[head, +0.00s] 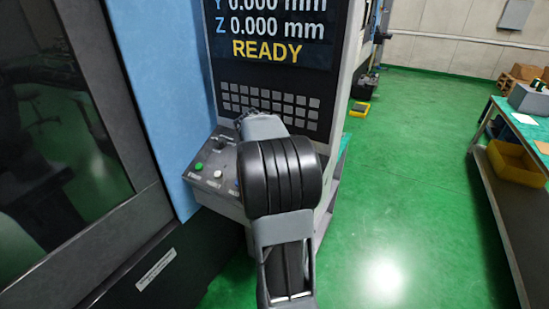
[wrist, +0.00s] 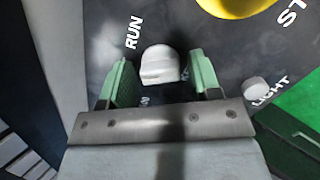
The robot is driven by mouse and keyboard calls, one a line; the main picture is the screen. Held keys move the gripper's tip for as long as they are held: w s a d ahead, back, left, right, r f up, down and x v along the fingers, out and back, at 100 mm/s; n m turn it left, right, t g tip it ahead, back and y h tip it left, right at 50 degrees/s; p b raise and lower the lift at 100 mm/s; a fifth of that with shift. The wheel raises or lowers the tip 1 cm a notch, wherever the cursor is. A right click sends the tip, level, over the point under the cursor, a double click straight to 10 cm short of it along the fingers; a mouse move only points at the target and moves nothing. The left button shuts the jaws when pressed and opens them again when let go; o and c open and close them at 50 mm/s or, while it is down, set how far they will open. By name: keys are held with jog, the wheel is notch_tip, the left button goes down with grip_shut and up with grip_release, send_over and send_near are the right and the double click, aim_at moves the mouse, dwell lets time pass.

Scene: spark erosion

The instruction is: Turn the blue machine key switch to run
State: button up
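The blue machine (head: 165,85) fills the left of the head view, with its control panel and screen beside it. In the wrist view a pale grey switch knob (wrist: 160,63) sits on the dark panel, with the label RUN at its upper left. Other lettering below the knob is partly hidden. My gripper (wrist: 163,80) has two green fingers, one on each side of the knob. They are apart, with a narrow gap visible beside the knob, so no firm contact shows. In the head view my arm hides the fingertips and much of the panel.
The head view shows a green button (head: 198,166) on the panel. A workbench (head: 520,130) stands right, with clear green floor between.

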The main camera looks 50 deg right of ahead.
jog(key=c, duration=0.8)
jog(key=shift+o, duration=0.2)
jog(key=shift+m, duration=0.3)
jog(key=m+y+b, duration=0.1)
jog(key=m, duration=0.4)
jog(key=shift+m+g, duration=0.3)
jog(key=shift+m, duration=0.1)
jog(key=m+b, duration=0.1)
jog(key=m, duration=0.4)
jog(key=shift+y, duration=0.4)
jog(key=shift+m, duration=0.4)
jog(key=o, duration=0.9)
